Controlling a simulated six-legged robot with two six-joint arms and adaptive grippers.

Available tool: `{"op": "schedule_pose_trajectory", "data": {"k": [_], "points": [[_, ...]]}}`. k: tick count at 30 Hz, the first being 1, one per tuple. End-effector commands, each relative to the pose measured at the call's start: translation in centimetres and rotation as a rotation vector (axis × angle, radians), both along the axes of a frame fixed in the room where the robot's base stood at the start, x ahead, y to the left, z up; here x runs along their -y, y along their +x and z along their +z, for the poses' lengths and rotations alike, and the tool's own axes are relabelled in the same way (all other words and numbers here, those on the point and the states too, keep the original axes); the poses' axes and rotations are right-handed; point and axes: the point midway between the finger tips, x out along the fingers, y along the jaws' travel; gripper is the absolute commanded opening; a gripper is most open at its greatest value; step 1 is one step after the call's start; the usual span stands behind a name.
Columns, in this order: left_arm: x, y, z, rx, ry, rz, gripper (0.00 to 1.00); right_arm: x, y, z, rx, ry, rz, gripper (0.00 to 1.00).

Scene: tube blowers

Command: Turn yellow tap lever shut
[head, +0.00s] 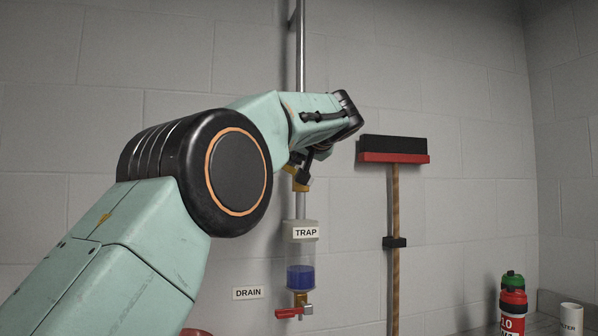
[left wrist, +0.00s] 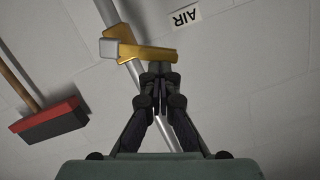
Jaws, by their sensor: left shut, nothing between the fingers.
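The yellow tap lever (left wrist: 150,53) shows in the left wrist view, reaching right from a silver square end across the pipe at an angle. My left gripper (left wrist: 160,70) is shut and empty, with its fingertips right at the lever's lower edge. I cannot tell whether they touch it. In the head view my left gripper (head: 306,170) is down at the pipe, and only a bit of the yellow tap (head: 301,186) shows below it. My forearm hides the rest. My right gripper is in neither view.
Below the tap on the pipe (head: 300,45) are a trap (head: 301,279) with blue liquid and a red drain lever (head: 289,313). Bottles (head: 513,305) and a white filter cup (head: 571,318) are at the lower right. An AIR label (left wrist: 185,17) is near the lever.

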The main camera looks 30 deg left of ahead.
Motion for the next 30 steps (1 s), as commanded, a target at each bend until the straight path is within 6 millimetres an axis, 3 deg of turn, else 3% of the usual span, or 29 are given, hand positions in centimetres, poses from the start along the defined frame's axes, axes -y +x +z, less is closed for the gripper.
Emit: {"op": "schedule_pose_trajectory", "data": {"k": [3, 12, 30], "points": [[-0.7, -0.5, -1.2, 0.073, -0.064, 0.004, 0.00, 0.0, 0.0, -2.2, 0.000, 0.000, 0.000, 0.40], [-1.1, -1.2, -2.1, 0.220, -0.190, 0.002, 0.00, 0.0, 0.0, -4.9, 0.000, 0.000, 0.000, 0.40], [-1.3, -1.4, -2.4, 0.299, -0.260, 0.003, 0.00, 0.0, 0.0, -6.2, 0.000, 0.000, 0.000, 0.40]]}}
